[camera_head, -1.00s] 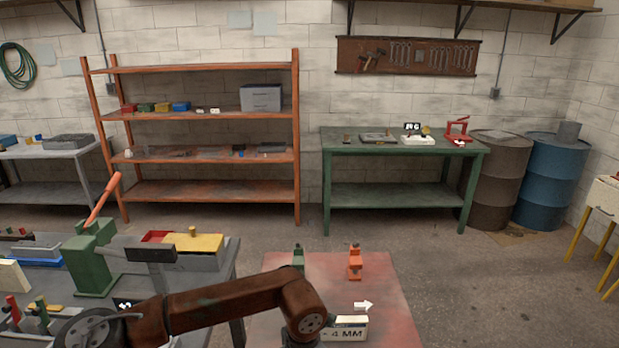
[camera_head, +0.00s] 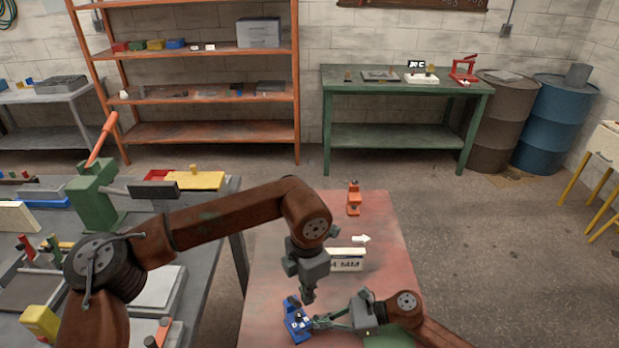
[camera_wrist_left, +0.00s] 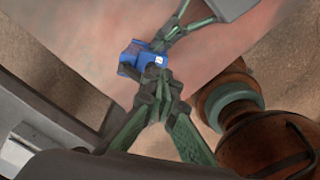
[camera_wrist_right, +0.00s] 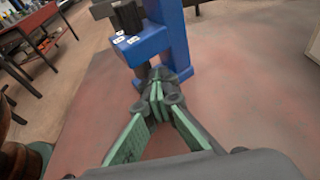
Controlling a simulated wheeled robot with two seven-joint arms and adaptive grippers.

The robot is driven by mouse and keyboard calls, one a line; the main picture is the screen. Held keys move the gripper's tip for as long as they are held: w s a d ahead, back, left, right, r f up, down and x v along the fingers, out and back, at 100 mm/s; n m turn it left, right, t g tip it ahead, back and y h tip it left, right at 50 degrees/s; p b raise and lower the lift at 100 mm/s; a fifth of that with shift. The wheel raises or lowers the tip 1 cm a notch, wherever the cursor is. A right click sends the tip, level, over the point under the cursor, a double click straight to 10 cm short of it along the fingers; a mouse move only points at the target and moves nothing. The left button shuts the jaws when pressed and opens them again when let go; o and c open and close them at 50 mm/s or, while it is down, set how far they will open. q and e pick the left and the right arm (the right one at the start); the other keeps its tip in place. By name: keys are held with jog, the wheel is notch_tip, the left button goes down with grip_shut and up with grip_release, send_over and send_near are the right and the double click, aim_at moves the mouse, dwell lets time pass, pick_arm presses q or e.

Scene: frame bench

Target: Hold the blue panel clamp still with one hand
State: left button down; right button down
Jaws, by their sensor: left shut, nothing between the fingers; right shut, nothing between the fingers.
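The blue panel clamp (camera_head: 295,322) stands upright at the near-left part of the red bench top (camera_head: 385,225). It shows close up in the right wrist view (camera_wrist_right: 177,42) and from above in the left wrist view (camera_wrist_left: 133,57). My left gripper (camera_head: 308,297) points down just above and beside the clamp, its fingers shut and empty. My right gripper (camera_head: 316,322) reaches in from the right. In the right wrist view its shut, empty fingertips (camera_wrist_right: 160,78) are right at the clamp's blue post; I cannot tell whether they touch it.
A grey bench (camera_head: 205,225) with a green lever press (camera_head: 98,190) is at the left. The red top's right side is mostly clear.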

aim_at(299, 316)
pick_arm(q)
jog(key=shift+w+a+f, duration=0.15)
jog(key=shift+w+f, duration=0.15)
jog(key=shift+f, duration=0.7)
jog(key=shift+w+a+f, duration=0.15)
jog(key=shift+w+f, duration=0.15)
jog(key=shift+f, duration=0.75)
jog(key=shift+w+a+f, duration=0.15)
jog(key=shift+w+f, duration=0.15)
jog(key=shift+f, duration=0.7)
jog(key=shift+s+a, duration=0.25)
jog(key=shift+s, duration=0.05)
jog(key=shift+s+d, duration=0.25)
jog(key=shift+s, duration=0.05)
jog(key=shift+s+d, duration=0.1)
jog(key=shift+s, duration=0.3)
jog(key=shift+d, duration=0.2)
